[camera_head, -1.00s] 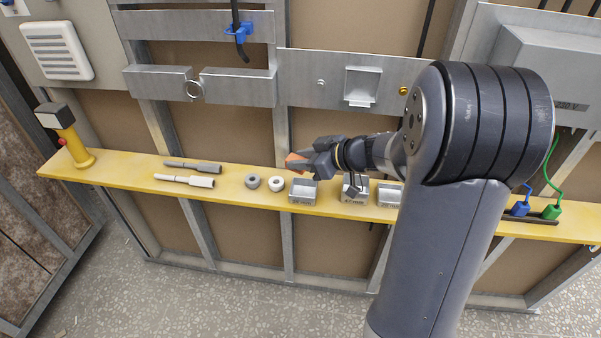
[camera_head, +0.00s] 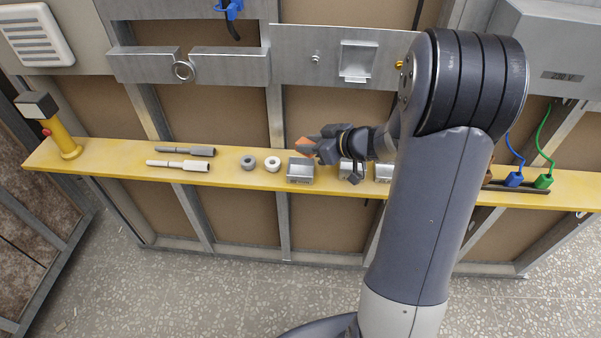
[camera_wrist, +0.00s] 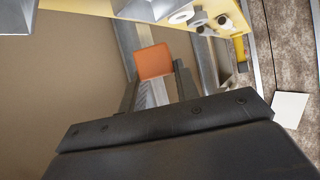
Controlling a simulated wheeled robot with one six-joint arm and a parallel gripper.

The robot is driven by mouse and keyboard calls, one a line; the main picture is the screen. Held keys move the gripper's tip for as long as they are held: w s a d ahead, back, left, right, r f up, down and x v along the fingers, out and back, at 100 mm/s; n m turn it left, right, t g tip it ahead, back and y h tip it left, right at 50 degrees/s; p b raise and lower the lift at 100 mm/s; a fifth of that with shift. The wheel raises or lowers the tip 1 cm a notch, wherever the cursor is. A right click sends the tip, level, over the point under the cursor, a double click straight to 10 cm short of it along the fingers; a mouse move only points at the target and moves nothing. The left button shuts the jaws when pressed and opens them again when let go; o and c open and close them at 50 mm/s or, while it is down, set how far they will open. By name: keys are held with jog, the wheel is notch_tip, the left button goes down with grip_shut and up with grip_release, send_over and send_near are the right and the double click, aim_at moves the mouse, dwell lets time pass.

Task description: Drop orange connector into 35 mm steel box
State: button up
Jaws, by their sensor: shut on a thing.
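My gripper (camera_head: 313,148) is shut on the orange connector (camera_head: 303,145), which sticks out to the left of its fingers. In the wrist view the connector (camera_wrist: 154,61) sits between the fingertips, with its square orange face showing. Three open steel boxes stand in a row on the yellow shelf: a left box (camera_head: 300,173), a middle box (camera_head: 347,172) partly behind my gripper, and a right box (camera_head: 383,174) partly hidden by my arm. The connector shows just above the left box's back rim in the head view; its height over it is unclear. The box labels are too small to read surely.
The yellow shelf (camera_head: 230,177) also carries a white ring (camera_head: 272,164), a grey ring (camera_head: 248,162), two rod-like tools (camera_head: 180,165), a yellow-handled device (camera_head: 62,135) and blue and green plugs (camera_head: 528,181). A metal stud wall stands behind. The floor in front is clear.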

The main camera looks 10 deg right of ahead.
jog(key=o, duration=1)
jog(key=shift+o, duration=0.2)
jog(key=b+v, duration=0.1)
jog(key=v, duration=1)
jog(key=shift+b, duration=0.35)
jog(key=shift+f, duration=0.1)
